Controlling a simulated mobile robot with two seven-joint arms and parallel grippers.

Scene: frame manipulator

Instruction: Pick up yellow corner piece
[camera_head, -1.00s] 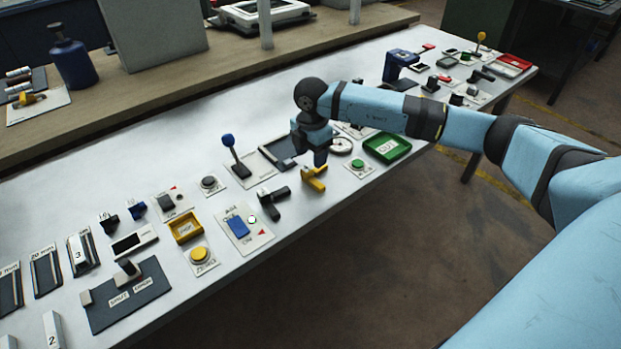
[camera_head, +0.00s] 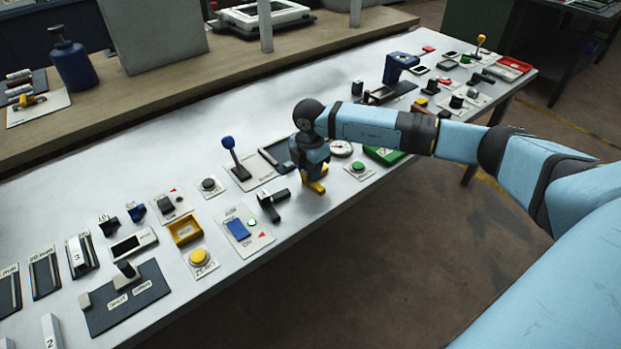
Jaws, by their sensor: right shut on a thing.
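The yellow corner piece (camera_head: 316,187) is on the white table, right of the black corner piece (camera_head: 271,204). My right gripper (camera_head: 313,172) is directly above it, pointing down, and is shut on it. The gripper hides the upper part of the piece; its lower yellow ends show below the fingers. I cannot tell whether the piece still touches the table. My left gripper is not in view.
A blue-knobbed lever (camera_head: 236,160) stands to the left. A green button plate (camera_head: 359,169), a round gauge (camera_head: 341,148) and a green tray (camera_head: 384,155) lie close on the right. The table's front edge is just below the gripper.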

